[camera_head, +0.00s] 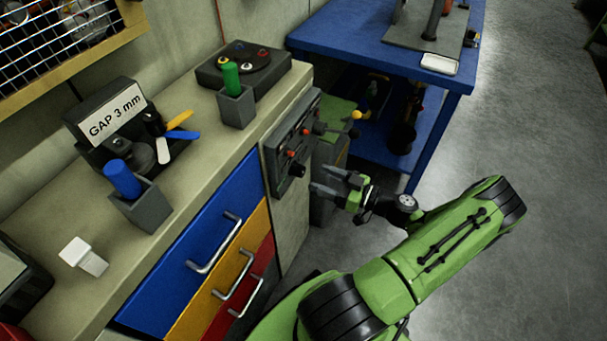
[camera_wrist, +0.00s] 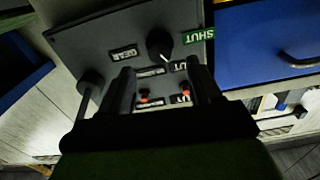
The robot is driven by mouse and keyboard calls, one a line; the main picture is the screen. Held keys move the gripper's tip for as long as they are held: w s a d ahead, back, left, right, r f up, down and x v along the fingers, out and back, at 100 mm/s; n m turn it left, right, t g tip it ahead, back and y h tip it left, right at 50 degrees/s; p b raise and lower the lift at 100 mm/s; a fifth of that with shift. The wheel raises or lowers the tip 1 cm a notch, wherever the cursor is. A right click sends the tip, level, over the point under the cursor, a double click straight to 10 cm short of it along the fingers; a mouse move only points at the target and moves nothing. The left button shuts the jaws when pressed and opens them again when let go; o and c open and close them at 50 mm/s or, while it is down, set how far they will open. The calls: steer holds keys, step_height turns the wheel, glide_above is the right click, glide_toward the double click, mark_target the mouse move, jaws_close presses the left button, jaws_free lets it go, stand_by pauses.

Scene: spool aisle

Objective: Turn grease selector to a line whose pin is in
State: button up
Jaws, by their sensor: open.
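The grease panel (camera_head: 277,147) is a dark plate on the bench end; it fills much of the wrist view (camera_wrist: 80,45). The selector, a black knob (camera_wrist: 159,43) with a white pointer, sits beyond my fingertips. Its pointer slants down and right, toward a partly hidden label. A GEAR label (camera_wrist: 123,53) is left of the knob and a green SHUT label (camera_wrist: 198,37) right. Two red pins (camera_wrist: 145,97) (camera_wrist: 185,96) show between my fingers; how deep they sit is unclear. My gripper (camera_head: 319,181) is open and empty, close to the panel, apart from the knob.
Blue, yellow and red drawers (camera_head: 205,240) with protruding handles are beside the panel. A blue table (camera_head: 370,45) stands behind. Grey floor (camera_head: 530,110) is open on the right.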

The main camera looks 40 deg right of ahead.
mark_target(304, 172)
steer(key=x, duration=0.6)
steer(key=shift+b, duration=0.4)
steer(key=c, duration=1)
steer(key=shift+c, duration=0.2)
